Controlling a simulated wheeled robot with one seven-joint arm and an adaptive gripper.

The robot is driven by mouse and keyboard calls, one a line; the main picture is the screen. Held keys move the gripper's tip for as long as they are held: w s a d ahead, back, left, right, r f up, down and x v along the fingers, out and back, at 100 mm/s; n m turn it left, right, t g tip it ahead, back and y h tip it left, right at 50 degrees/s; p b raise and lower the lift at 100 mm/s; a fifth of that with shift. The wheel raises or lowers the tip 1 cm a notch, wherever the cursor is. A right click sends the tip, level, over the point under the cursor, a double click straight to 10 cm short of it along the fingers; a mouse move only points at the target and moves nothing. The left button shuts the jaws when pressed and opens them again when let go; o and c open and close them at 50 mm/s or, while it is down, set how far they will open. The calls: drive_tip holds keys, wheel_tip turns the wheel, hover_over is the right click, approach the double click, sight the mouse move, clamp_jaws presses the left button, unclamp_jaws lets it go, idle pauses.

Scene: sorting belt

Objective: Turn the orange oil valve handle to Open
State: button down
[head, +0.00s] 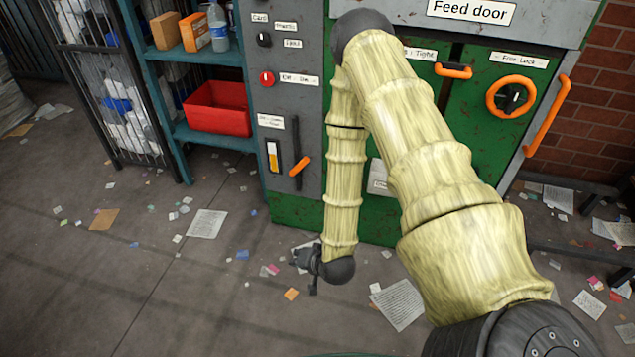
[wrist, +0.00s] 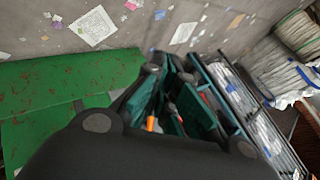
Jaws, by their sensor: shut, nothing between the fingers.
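The orange oil valve handle (head: 300,166) is a short orange lever on a dark upright bar, low on the grey panel of the green machine. It slants up to the right. A sight glass with yellow fluid (head: 273,157) is just left of it. My gripper (head: 301,264) is dark, hangs low in front of the machine, below the handle and apart from it. It is shut and empty. In the wrist view the gripper's dark fingers hide part of the scene; a small orange piece shows there, and I cannot tell what it is.
A red button (head: 266,78) and black knob (head: 264,40) are above the valve. A shelf with a red bin (head: 217,108) stands left. Papers litter the floor.

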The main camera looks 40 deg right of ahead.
sight(301, 163)
drive_tip(key=w+d+f+m+t+h+b, duration=0.2)
drive_tip(key=w+d+m+t+b, duration=0.5)
drive_tip(key=w+d+b, duration=0.45)
drive_tip(key=w+d+r+m+t+h+b, duration=0.2)
drive_tip(key=d+m+t+h+b, duration=0.25)
drive_tip(key=d+m+b, duration=0.6)
drive_tip(key=w+d+r+n+b, duration=0.1)
drive_tip(key=w+r+b, duration=0.1)
drive_tip(key=w, duration=0.4)
drive_tip(key=w+d+r+n+b, duration=0.1)
drive_tip(key=w+r+b, duration=0.1)
drive_tip(key=w, duration=0.4)
drive_tip(key=shift+d+g+h, duration=0.3)
drive_tip(key=shift+g+h, duration=0.05)
drive_tip(key=shift+h, duration=0.1)
drive_tip(key=shift+a+r, duration=0.1)
drive_tip(key=shift+r, duration=0.05)
drive_tip(key=shift+w+r+n, duration=0.1)
drive_tip(key=shift+r+n, duration=0.1)
drive_tip(key=shift+n, duration=0.05)
